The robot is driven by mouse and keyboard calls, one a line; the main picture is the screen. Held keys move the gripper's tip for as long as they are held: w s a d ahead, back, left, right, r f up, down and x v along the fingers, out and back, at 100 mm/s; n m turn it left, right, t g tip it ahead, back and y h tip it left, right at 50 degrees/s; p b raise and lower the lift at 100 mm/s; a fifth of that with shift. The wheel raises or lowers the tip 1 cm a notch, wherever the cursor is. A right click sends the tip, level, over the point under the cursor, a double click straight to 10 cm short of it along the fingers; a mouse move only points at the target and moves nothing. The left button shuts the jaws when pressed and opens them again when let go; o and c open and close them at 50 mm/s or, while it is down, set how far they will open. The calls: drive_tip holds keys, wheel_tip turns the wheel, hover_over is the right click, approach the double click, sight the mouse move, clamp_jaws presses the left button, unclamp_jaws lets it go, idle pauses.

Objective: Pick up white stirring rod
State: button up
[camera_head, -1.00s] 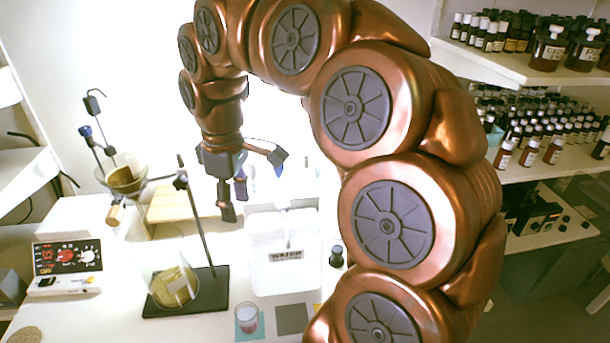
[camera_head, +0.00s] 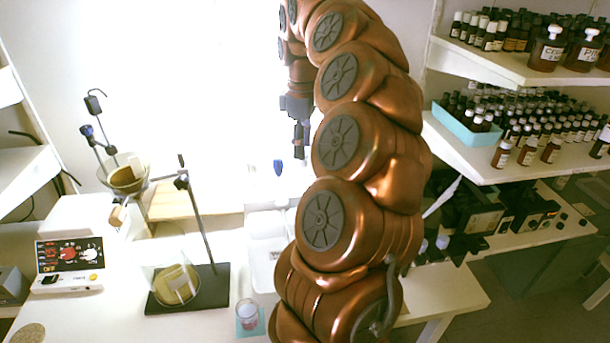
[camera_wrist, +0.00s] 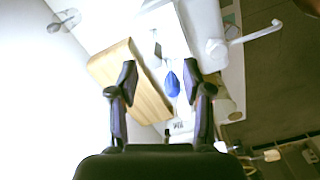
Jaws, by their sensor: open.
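My gripper (camera_head: 300,140) hangs at the upper middle, in front of the bright back wall, partly behind my arm. In the wrist view my gripper (camera_wrist: 159,75) is open, with nothing between its fingers. A thin white bent rod-like piece (camera_wrist: 260,33) shows at the upper right of the wrist view, beside a white container (camera_wrist: 205,30). I cannot tell whether it is the stirring rod. A slim white pointed piece (camera_head: 442,197) leans right of my arm in the head view; I cannot tell what it is either. A blue-tipped item (camera_wrist: 172,84) lies beyond the fingers, apart from them.
A wooden board (camera_wrist: 130,80) is near the left finger in the wrist view. A stand with a black base (camera_head: 215,285), a glass beaker (camera_head: 247,315) and a control box (camera_head: 68,265) are on the left bench. Bottle shelves (camera_head: 490,65) are at right. My arm hides the middle.

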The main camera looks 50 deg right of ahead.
sight(304, 167)
drive_tip(key=shift+d+f+p, duration=0.2)
drive_tip(key=shift+f+p, duration=0.35)
drive_tip(key=shift+f, duration=1.1)
drive_tip(key=shift+d+f+p, duration=0.15)
drive_tip(key=shift+f+p, duration=0.4)
drive_tip(key=shift+f, duration=1.1)
clamp_jaws()
